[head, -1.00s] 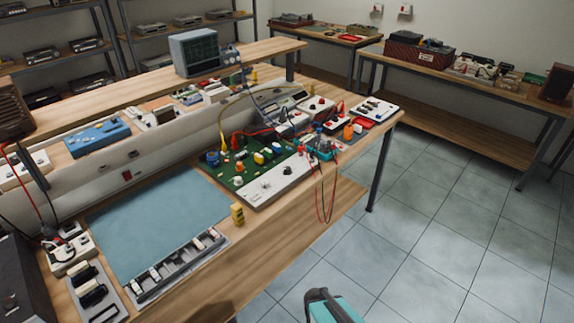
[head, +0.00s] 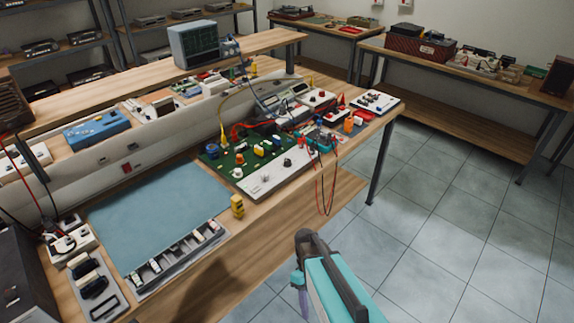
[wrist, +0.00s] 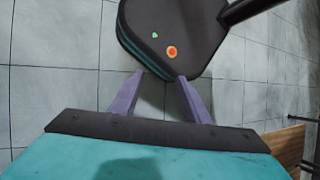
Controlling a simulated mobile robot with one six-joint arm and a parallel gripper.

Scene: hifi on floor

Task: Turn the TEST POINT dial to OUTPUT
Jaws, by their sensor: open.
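A green circuit board (head: 240,157) lies on the workbench with a white panel (head: 265,178) along its front edge. A small dark knob (head: 287,162) stands on that panel and may be the TEST POINT dial. Its labels and pointer are too small to read. My gripper (wrist: 158,88) is open and empty in the wrist view, with its two purple fingers apart above the floor. In the head view, my teal arm is in front of the bench, and a purple finger (head: 303,303) shows below it, well away from the panel.
A blue mat (head: 160,215) and a small yellow item (head: 237,206) lie left of the board. Red and dark leads (head: 325,190) hang over the bench's front edge. Several instruments crowd the bench's far end. The tiled floor (head: 430,220) at right is clear.

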